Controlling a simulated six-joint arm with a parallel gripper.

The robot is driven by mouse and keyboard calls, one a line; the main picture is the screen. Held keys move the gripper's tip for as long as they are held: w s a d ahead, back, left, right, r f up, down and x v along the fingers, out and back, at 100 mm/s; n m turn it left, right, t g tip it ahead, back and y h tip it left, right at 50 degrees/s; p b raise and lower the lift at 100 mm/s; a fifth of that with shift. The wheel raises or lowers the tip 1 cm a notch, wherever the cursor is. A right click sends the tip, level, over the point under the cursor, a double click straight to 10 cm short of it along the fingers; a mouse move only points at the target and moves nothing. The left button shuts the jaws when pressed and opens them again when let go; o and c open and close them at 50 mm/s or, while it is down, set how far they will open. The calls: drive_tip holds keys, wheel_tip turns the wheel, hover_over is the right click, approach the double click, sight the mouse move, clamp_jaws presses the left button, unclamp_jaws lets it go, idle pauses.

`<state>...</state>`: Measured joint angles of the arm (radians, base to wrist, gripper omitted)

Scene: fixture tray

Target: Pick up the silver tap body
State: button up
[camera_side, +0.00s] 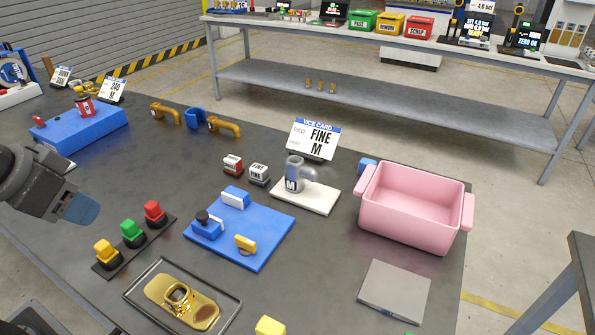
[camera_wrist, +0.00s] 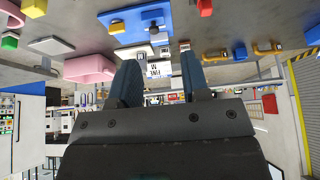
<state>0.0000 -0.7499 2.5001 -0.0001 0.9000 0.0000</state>
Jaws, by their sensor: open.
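The silver tap body (camera_side: 294,167), marked with an M, stands upright on a white pad (camera_side: 318,199) near the middle of the table, its curved spout to the right. A card reading FINE M (camera_side: 316,138) stands behind it. My gripper (camera_side: 82,210) is at the left edge of the side view, well apart from the tap body, with blue fingers. In the wrist view my gripper (camera_wrist: 160,75) shows two spread fingers with nothing between them. The wrist picture is upside down, and the tap body is too small there to make out surely.
A pink bin (camera_side: 409,213) stands right of the pad. A blue fixture plate (camera_side: 247,258) lies in front of it. A button strip (camera_side: 125,247), a dark tray with a gold part (camera_side: 190,300) and a grey plate (camera_side: 394,291) lie nearer. Gold taps (camera_side: 224,126) lie behind.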

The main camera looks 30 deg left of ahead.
drive_tip(key=shift+o, duration=0.4)
drive_tip(key=o, duration=1)
drive_tip(key=w+d+r, duration=0.1)
drive_tip(key=w+r, duration=0.3)
drive_tip(key=w, duration=0.3)
hover_over(301, 162)
drive_tip(key=s, duration=0.5)
wheel_tip(301, 162, down, 9)
drive_tip(key=shift+g, duration=0.4)
drive_tip(key=x, duration=0.8)
drive_tip(key=shift+w+a+f, duration=0.15)
drive_tip(key=shift+a, duration=0.05)
drive_tip(key=shift+w+x, duration=0.15)
drive_tip(key=shift+x, duration=1.05)
drive_tip(key=shift+w+x, duration=0.15)
drive_tip(key=shift+x, duration=1.05)
